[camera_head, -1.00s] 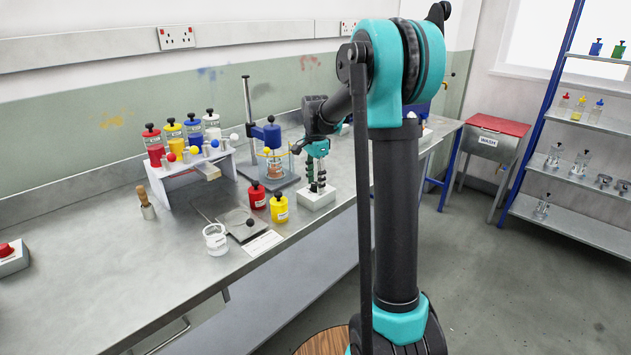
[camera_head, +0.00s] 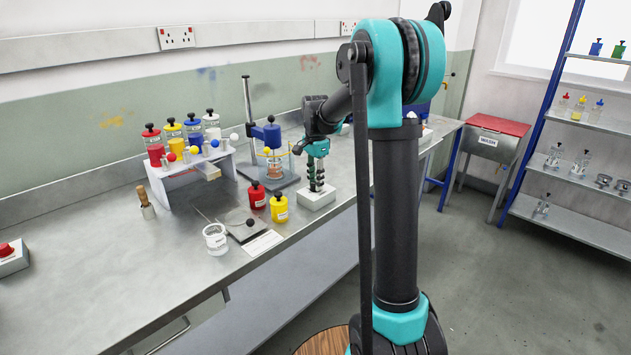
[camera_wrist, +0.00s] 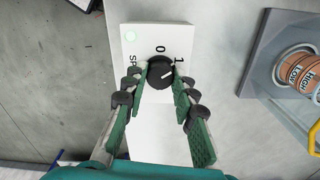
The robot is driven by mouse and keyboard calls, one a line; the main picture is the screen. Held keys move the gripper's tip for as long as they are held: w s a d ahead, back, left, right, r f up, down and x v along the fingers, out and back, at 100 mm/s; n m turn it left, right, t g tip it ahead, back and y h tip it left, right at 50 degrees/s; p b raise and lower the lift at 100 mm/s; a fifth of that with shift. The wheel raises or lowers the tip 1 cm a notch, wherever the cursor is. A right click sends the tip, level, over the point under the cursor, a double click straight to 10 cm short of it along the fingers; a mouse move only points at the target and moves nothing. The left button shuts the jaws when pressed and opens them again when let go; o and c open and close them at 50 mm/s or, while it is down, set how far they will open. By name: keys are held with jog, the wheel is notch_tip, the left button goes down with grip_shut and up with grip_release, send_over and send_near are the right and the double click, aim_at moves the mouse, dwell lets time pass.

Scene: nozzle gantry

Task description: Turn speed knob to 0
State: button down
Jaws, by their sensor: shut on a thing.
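The speed knob (camera_wrist: 161,73) is a dark round knob with a white pointer line, on a white control box (camera_wrist: 136,60) marked 0, 1 and "SP…" in the wrist view. The pointer line is slanted, toward the 1 side rather than straight at the 0. A pale green light shows in the box's corner. My gripper (camera_wrist: 160,88) is shut on the knob, with a finger on each side of it. In the head view my gripper (camera_head: 316,180) points down onto the white box (camera_head: 318,202), and the knob is hidden by the fingers.
A stirrer stand with a blue motor (camera_head: 267,134) stands left of the box. Red (camera_head: 257,196) and yellow (camera_head: 279,208) bottles, a glass beaker (camera_head: 215,238) and a rack of coloured bottles (camera_head: 170,178) are also on the bench. The bench's front edge is close to the box.

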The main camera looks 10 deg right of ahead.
jog(key=n, duration=0.5)
jog(key=shift+n, duration=0.3)
jog(key=n, duration=0.5)
jog(key=shift+n, duration=0.4)
jog(key=c, duration=1.2)
grip_release()
notch_tip(320, 180, up, 12)
